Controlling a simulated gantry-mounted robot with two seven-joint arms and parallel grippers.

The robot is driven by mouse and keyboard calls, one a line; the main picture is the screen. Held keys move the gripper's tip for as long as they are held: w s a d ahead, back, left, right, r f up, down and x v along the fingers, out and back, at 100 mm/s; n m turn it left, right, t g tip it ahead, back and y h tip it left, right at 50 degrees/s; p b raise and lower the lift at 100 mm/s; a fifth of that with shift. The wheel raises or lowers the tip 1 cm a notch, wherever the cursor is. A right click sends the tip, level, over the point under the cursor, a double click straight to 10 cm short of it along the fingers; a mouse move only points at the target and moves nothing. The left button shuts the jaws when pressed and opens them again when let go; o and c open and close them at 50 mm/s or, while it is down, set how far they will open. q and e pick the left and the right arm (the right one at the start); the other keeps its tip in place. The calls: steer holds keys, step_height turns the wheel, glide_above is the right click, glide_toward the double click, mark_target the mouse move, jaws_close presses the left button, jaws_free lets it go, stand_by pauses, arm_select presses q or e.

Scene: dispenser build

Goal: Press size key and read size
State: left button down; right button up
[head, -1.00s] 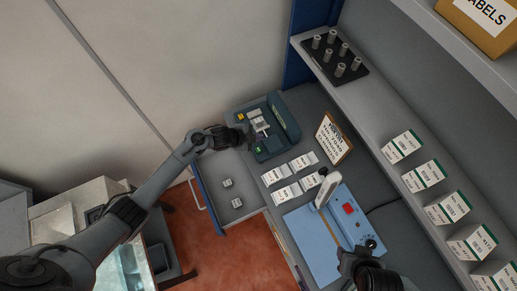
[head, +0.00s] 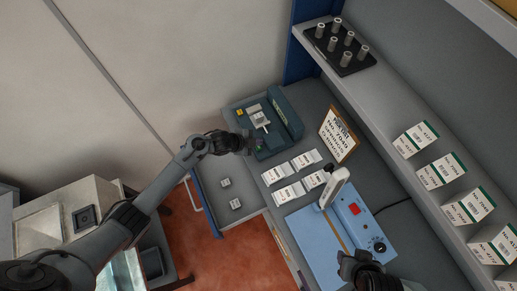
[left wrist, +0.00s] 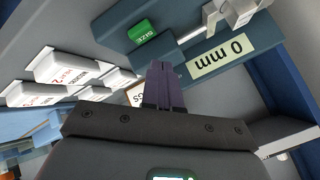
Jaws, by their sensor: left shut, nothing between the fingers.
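The dark teal measuring device (head: 287,117) stands on the counter at the back. In the left wrist view its green SIZE key (left wrist: 143,32) shows near the top. Its label plate (left wrist: 222,55) reads "0 mm", upside down in that view. My left gripper (head: 249,143) is at the device's near left corner; its shut, empty fingertips (left wrist: 163,70) appear just short of the key, apart from it in the picture. Whether they touch the device I cannot tell. My right gripper (head: 356,264) is low by the blue machine, its jaws unclear.
A pick list sign (head: 338,134) stands right of the device. Several white packets (head: 289,193) lie in front. An open drawer (head: 208,188) holds two small pieces. A blue machine (head: 330,222) sits nearer. A shelf at right bears boxes (head: 416,138) and a black peg tray (head: 343,62).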

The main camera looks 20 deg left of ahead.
mark_target(258, 147)
arm_select(q)
steer(key=shift+f+b, duration=0.35)
steer(key=shift+f, duration=0.4)
stand_by(0.9)
steer(key=shift+f, duration=0.1)
stand_by(0.6)
steer(key=shift+f, duration=0.1)
steer(key=shift+f+b, duration=0.2)
steer(key=shift+b, duration=0.1)
steer(key=shift+f, duration=0.15)
stand_by(0.3)
